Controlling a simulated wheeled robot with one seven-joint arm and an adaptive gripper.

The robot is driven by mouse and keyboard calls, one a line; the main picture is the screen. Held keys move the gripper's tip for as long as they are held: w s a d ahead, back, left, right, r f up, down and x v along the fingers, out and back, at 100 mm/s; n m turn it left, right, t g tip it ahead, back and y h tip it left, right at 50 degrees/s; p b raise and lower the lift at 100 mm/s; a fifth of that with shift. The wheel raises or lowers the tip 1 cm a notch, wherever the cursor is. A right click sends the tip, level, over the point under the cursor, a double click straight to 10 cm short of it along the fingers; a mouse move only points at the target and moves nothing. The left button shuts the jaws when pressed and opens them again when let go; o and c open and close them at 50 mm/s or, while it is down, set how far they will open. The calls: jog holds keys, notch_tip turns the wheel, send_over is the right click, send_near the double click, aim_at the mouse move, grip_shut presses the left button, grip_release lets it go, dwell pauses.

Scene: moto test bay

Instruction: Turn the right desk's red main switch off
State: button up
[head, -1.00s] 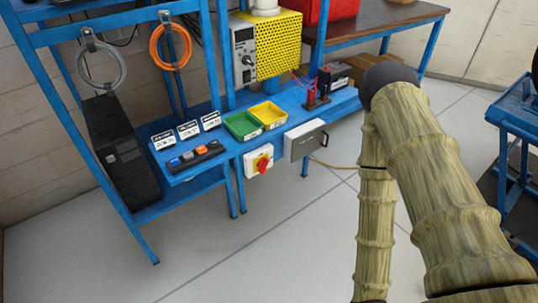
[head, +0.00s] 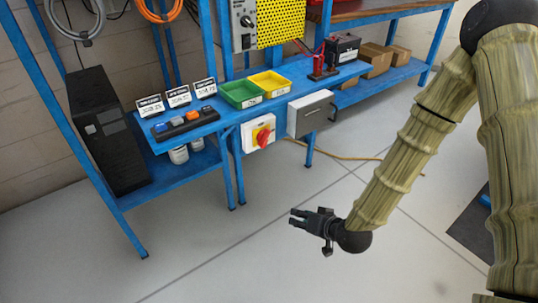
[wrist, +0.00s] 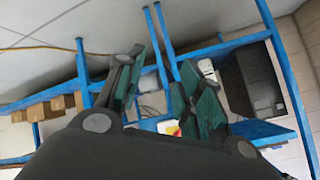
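The red main switch (head: 263,134) is a red rotary knob on a yellow plate, on a white box at the front edge of the blue desk. In the wrist view a bit of red and yellow (wrist: 172,129) shows between the fingers. My gripper (head: 294,221) is in front of and below the switch, over the floor, apart from it, with its fingers toward the left. In the wrist view my gripper (wrist: 158,95) has its two fingers spread, with nothing between them at the tips.
A grey box (head: 310,114) hangs right of the switch box. On the desk are a green tray (head: 241,94), a yellow tray (head: 270,83), a button strip (head: 186,124) and small displays (head: 178,96). A black cabinet (head: 108,130) stands left. The floor before the desk is clear.

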jog(key=w+a+r+t+y+b, duration=0.2)
jog(key=w+r+t+b, duration=0.15)
jog(key=w+b, duration=0.35)
jog(key=n+t+y+b, duration=0.1)
jog(key=t+y+b, duration=0.2)
jog(key=b, duration=0.2)
send_near(268, 139)
jog(key=shift+g, duration=0.25)
jog(key=b+x, duration=0.2)
jog(key=x, duration=0.7)
jog(key=shift+w+a+r, duration=0.1)
jog(key=shift+w+r, duration=0.05)
jog(key=shift+w, duration=0.2)
jog(key=shift+r, duration=0.1)
grip_shut()
